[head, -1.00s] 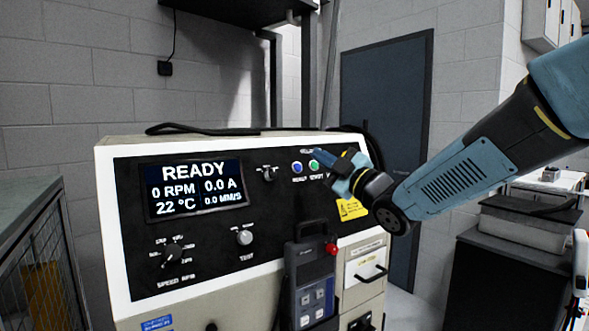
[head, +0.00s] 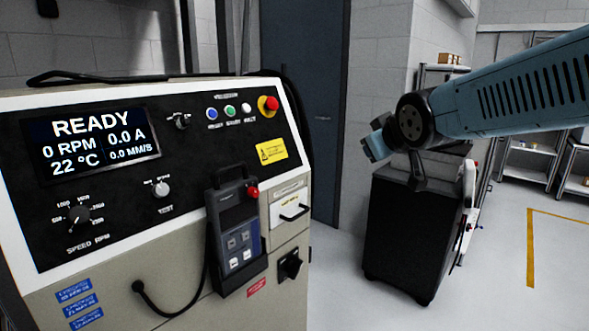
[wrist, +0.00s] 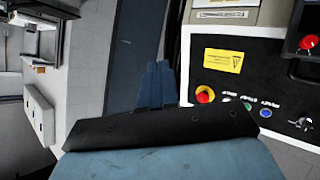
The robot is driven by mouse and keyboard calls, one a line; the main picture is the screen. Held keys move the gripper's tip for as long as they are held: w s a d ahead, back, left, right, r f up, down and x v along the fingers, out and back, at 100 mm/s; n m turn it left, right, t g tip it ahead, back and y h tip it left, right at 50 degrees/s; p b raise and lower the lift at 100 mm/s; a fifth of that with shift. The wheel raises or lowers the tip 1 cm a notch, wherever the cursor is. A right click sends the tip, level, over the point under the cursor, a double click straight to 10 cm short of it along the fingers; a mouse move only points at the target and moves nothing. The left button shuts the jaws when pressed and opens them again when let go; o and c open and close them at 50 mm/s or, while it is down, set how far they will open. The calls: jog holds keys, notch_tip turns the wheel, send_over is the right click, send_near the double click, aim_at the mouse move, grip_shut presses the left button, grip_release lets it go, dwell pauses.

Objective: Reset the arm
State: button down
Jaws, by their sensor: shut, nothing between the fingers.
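My gripper (head: 376,147) is at the end of my blue arm, in the air to the right of the test machine, in front of the black cabinet and the wall behind it. In the wrist view my gripper (wrist: 157,78) shows its two blue fingers side by side, shut and empty. The machine's control panel (head: 230,155) is clear of the gripper. Its display (head: 95,142) reads READY, 0 RPM, 0.0 A, 22 °C and 0.0 MM/S.
A hand pendant (head: 235,235) with a red button sits in a holder on the machine's front. A red emergency button (head: 268,104) is at the panel's upper right. A black cabinet (head: 410,235) stands below my gripper. Floor (head: 500,270) to the right is open. A dark door (head: 305,110) is behind.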

jog(key=s+d+f+m+g+h, duration=0.1)
jog(key=s+d+f+m+g, duration=0.2)
jog(key=s, duration=0.6)
jog(key=s+d+f+m+g+h, duration=0.1)
jog(key=s+d+f+m+g, duration=0.2)
jog(key=s, duration=0.6)
jog(key=shift+d+f, duration=0.5)
jog(key=shift+f, duration=0.45)
